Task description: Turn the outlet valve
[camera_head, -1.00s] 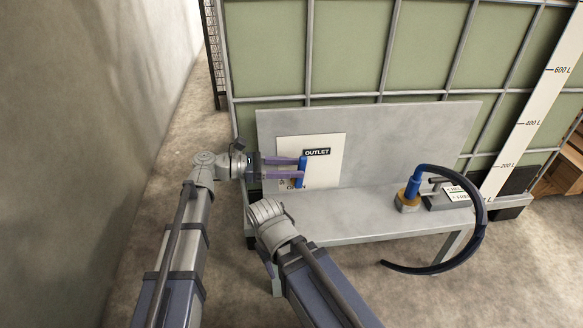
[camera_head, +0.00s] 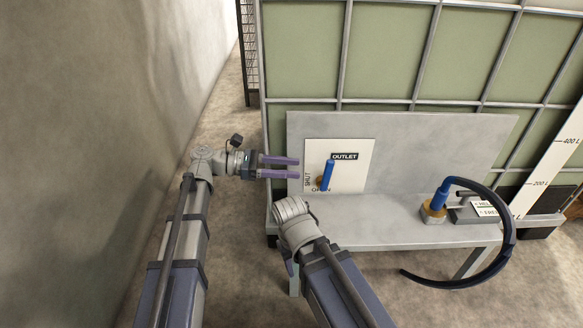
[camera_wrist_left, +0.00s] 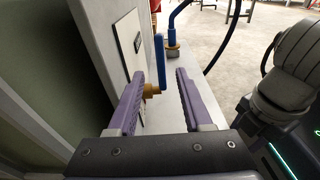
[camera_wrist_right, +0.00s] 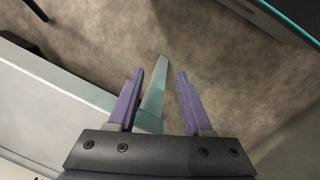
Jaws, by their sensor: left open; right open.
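The blue valve lever (camera_head: 328,173) stands nearly upright on a brass valve body (camera_wrist_left: 152,90), in front of a white plate (camera_head: 352,178). The plate carries an OUTLET label (camera_head: 344,156), SHUT at its left and a partly hidden OPEN at its bottom. My left gripper (camera_head: 298,167) is open, to the left of the lever and apart from it. In the left wrist view the lever (camera_wrist_left: 160,60) shows beyond the gap between the fingertips. My right gripper (camera_wrist_right: 160,75) is open and points down at the floor by the bench's front edge, its fingers mostly hidden in the head view.
A grey bench (camera_head: 385,232) carries the upright panel (camera_head: 420,150). At its right a blue-handled hose (camera_head: 505,245) stands on a brass fitting (camera_head: 433,212), beside a small labelled block (camera_head: 478,210). A caged green tank (camera_head: 385,50) rises behind. A wall (camera_head: 150,90) closes the left side.

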